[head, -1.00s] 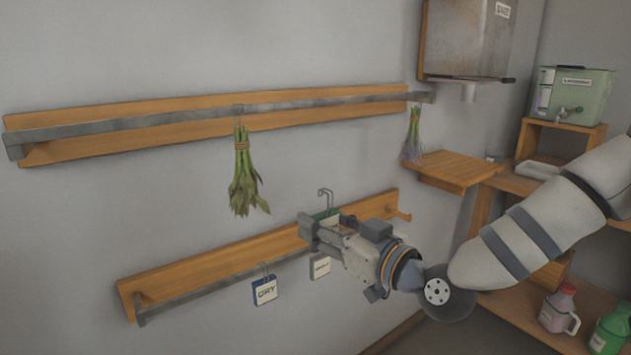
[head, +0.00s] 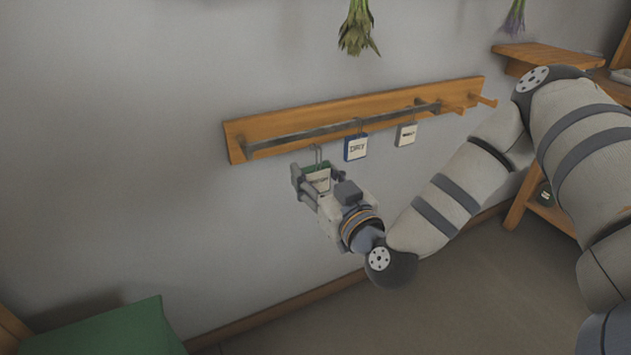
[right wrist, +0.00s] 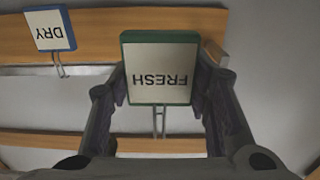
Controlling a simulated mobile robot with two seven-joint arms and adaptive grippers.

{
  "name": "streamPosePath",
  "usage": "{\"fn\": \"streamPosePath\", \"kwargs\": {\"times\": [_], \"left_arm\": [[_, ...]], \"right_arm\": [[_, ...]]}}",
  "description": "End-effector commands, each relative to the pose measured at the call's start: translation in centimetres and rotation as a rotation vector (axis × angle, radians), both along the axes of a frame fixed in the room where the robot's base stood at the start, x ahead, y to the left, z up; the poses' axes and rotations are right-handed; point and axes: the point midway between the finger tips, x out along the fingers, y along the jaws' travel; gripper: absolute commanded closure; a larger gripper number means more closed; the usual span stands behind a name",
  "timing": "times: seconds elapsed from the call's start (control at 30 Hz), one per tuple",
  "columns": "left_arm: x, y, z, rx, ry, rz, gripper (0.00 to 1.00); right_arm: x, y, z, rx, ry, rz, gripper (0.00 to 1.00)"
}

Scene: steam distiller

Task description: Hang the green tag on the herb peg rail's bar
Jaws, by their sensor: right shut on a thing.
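The green tag (head: 319,172), marked FRESH, is held in my right gripper (head: 308,187). In the right wrist view the tag (right wrist: 160,65) sits between the two fingers, with its wire hook (right wrist: 159,122) free of them. The wooden peg rail (head: 365,104) is on the wall with its grey bar (head: 300,138) in front. In the head view the hook shows just below the bar's left part; I cannot tell whether they touch. My left gripper is out of view.
A blue DRY tag (head: 356,149) hangs on the bar to the right of the green tag, and a grey-white tag (head: 405,134) hangs farther right. Two wooden pegs (head: 487,100) stick out at the rail's right end. A green surface (head: 110,330) is at lower left.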

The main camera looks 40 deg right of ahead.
Motion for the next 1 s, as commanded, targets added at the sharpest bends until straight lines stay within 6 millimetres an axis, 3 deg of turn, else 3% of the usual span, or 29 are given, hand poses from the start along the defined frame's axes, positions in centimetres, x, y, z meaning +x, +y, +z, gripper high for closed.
{"fn": "streamPosePath", "kwargs": {"times": [0.3,0.5,1.0], "left_arm": [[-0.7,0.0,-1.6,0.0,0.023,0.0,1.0],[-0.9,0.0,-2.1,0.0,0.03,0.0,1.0],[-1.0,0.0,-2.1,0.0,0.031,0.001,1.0]], "right_arm": [[4.0,-1.0,-0.3,-0.001,0.001,0.001,0.74],[5.5,-1.3,-0.2,0.0,0.001,0.001,0.74],[5.9,-1.4,0.0,0.0,0.0,0.002,0.74]]}}
